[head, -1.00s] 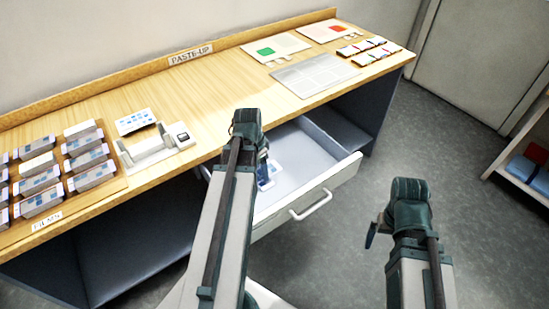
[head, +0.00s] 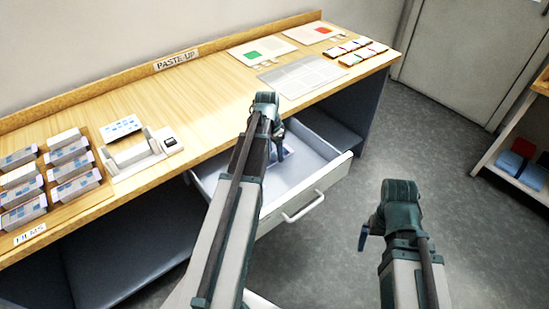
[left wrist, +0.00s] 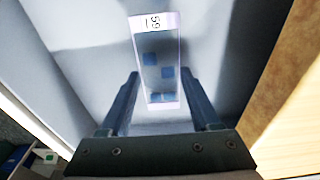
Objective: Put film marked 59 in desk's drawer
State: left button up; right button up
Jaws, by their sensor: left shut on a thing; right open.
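The film marked 59 (left wrist: 160,65) is a clear strip with a white label and blue patches. In the left wrist view it lies between the fingers of my left gripper (left wrist: 162,85), which is shut on it. In the head view my left gripper (head: 283,153) points down inside the open desk drawer (head: 319,158); its arm covers part of the drawer. I cannot tell whether the film touches the drawer floor. My right gripper (head: 364,238) is open and empty, out in front of the desk.
The desk top (head: 205,105) holds stacked films (head: 70,170) at the left and a white device (head: 135,152) beside them. A shelf (head: 510,160) stands at the right edge. Floor is clear between.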

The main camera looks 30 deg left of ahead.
aim_at(275, 156)
pick_arm(q)
notch_tip(275, 156, down, 3)
jog(key=shift+f+b, duration=0.1)
jog(key=shift+b, duration=1.1)
jog(key=o, duration=1.3)
jog(key=r+p, duration=0.4)
jog(key=s+r+p, duration=0.1)
jog(key=r+p, duration=0.7)
jog(key=shift+s+a+r, duration=0.15)
jog(key=shift+a, duration=0.15)
